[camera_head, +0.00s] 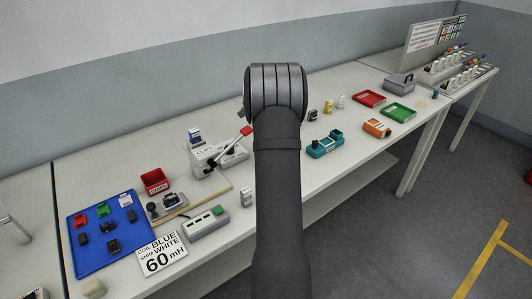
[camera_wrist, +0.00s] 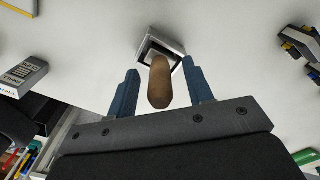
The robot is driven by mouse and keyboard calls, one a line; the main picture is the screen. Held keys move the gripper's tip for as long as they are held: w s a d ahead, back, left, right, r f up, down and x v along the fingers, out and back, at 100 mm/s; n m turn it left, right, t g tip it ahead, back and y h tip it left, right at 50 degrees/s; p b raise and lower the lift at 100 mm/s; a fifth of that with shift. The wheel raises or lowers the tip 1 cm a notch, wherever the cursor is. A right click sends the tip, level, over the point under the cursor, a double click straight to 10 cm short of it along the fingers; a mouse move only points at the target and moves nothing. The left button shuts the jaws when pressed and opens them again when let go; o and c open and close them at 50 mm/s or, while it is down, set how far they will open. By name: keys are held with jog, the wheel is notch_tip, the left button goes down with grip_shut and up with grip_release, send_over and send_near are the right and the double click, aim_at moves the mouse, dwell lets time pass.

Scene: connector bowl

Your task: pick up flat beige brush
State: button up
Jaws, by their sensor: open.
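In the wrist view, a brown-beige rounded handle (camera_wrist: 159,85), which looks like the brush, points toward the camera. At its far end is a square grey-and-black piece (camera_wrist: 161,43) against the white table; I cannot tell whether this is the brush's head or a separate holder. My gripper (camera_wrist: 160,69) is open, with one blue finger on each side of the handle. Gaps show between the handle and both fingers. In the head view, my own arm hides the gripper, and I cannot make out the brush.
Head view: a blue tray (camera_head: 77,257) with small parts, a red bin (camera_head: 155,181), a lever device (camera_head: 208,160), a teal holder (camera_head: 324,147), red (camera_head: 368,99) and green (camera_head: 398,111) trays. Wrist view: a grey labelled block (camera_wrist: 23,75) left, black-yellow parts (camera_wrist: 300,45) right.

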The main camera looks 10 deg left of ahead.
jog(key=shift+f, duration=0.35)
grip_shut()
jog(key=shift+r, duration=0.1)
